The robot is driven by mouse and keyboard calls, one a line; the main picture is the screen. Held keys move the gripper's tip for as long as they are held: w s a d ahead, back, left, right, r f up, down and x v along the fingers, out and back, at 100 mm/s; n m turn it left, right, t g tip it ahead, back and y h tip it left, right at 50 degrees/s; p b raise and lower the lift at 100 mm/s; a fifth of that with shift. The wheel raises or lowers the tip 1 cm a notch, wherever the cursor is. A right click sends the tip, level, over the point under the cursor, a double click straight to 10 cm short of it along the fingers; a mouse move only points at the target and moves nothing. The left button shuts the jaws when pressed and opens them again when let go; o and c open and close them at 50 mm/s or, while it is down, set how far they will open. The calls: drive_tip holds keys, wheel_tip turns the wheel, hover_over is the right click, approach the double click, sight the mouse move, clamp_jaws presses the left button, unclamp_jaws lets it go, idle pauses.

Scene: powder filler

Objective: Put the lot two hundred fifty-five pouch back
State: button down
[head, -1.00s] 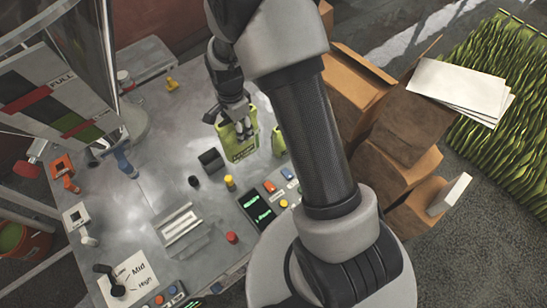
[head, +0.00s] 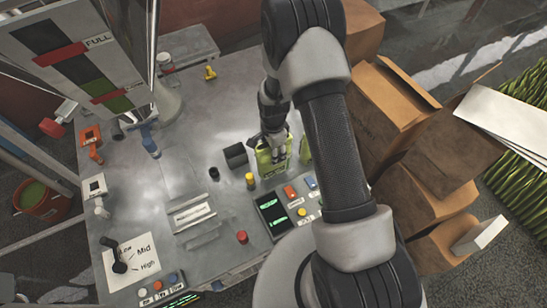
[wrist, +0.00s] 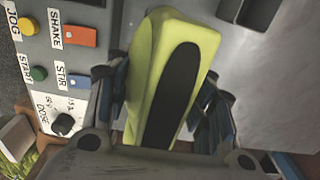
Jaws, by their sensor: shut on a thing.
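A yellow-green pouch (head: 266,161) with a dark panel is between the fingers of my gripper (head: 273,140) in the head view, at or just above the grey metal table. In the wrist view the same pouch (wrist: 172,80) fills the middle, and my gripper (wrist: 165,115) is shut on its two sides. Its lot number cannot be read. A second yellow-green pouch (head: 305,150) shows partly to its right, mostly hidden behind my arm.
A small black open box (head: 236,155) stands just left of the held pouch. A control panel (head: 272,213) with coloured buttons lies in front of it. Cardboard boxes (head: 395,105) stand at the right. The table's middle left (head: 170,180) is mostly clear.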

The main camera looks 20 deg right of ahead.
drive_tip(key=shift+f+b, duration=0.5)
drive_tip(key=shift+f, duration=1.55)
drive_tip(key=c, duration=0.7)
unclamp_jaws()
drive_tip(key=shift+c, duration=0.2)
wheel_tip(320, 180, up, 12)
drive_tip(key=p, duration=0.3)
drive_tip(key=shift+r, duration=0.25)
drive_tip(key=s+r+n+t, duration=0.1)
drive_tip(key=s+r+n, duration=0.2)
drive_tip(key=r, duration=0.8)
drive_tip(key=s+r+n+t, duration=0.1)
drive_tip(key=s+r+n, duration=0.25)
drive_tip(key=r, duration=0.75)
drive_tip(key=s+r+n+t, duration=0.1)
drive_tip(key=s+r+n, duration=0.3)
drive_tip(key=s, duration=0.5)
drive_tip(key=s+r+n+t, duration=0.1)
drive_tip(key=s+r+n, duration=0.4)
drive_tip(key=s+r, duration=0.2)
drive_tip(key=shift+s+r+t, duration=0.15)
drive_tip(key=shift+s+t, duration=0.15)
drive_tip(key=shift+s, duration=0.55)
